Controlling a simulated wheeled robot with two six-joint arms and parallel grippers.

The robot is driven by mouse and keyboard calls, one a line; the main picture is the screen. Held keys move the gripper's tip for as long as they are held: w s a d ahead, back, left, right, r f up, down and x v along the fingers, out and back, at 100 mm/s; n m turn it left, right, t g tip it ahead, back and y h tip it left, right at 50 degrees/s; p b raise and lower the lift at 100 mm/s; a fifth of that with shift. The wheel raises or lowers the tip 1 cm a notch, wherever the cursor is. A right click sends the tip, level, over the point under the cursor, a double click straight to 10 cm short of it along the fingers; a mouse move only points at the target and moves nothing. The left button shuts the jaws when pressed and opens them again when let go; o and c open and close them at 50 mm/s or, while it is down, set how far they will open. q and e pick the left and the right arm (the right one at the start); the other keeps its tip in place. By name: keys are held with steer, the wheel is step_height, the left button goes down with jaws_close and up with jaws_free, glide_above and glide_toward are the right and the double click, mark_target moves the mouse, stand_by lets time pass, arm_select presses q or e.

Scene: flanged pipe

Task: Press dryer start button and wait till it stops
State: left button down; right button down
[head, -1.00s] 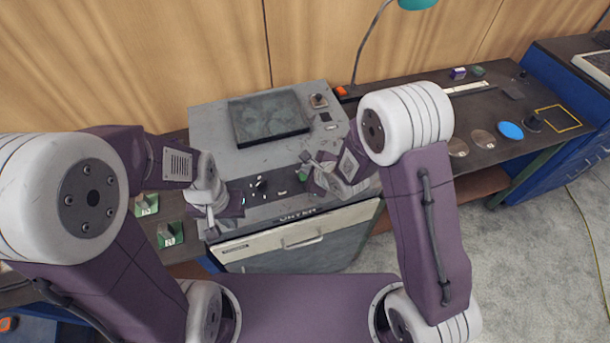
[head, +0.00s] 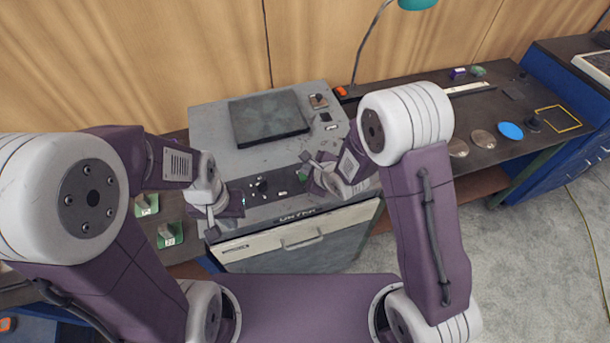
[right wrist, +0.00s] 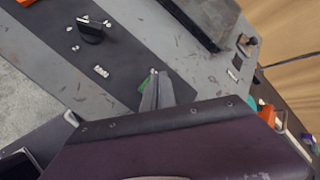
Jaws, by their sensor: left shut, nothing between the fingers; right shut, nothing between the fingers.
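The dryer (head: 208,120) is a grey machine with a dark control panel along its front. A green button (head: 303,177) on the panel shows beside my right gripper (head: 309,158). In the right wrist view the shut fingers (right wrist: 154,90) of that gripper lie over the panel, and the green button (right wrist: 144,87) shows at their left edge, partly hidden by them. I cannot tell whether they touch it. A black knob (head: 261,186) is left of the button; the knob also shows in the right wrist view (right wrist: 90,32). My left gripper (head: 211,222) is shut and empty at the panel's left end.
A dark square plate (head: 268,118) lies on the dryer's top. A pale front door with a handle (head: 301,243) is below the panel. Green blocks (head: 170,235) stand at the left. The right bench holds several discs, including a blue one (head: 510,131), and a lamp (head: 417,4) rises behind.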

steer(key=shift+f, duration=0.1)
stand_by(0.3)
steer(key=shift+f, duration=0.35)
steer(key=shift+f+b, duration=0.45)
steer(key=shift+b, duration=0.15)
stand_by(0.4)
steer(key=shift+r, duration=0.15)
steer(key=shift+r+p, duration=0.75)
steer(key=shift+p, duration=0.15)
step_height(320, 180, up, 5)
steer(key=p, duration=0.4)
steer(key=shift+r+p, duration=0.1)
steer(key=shift+p, duration=0.3)
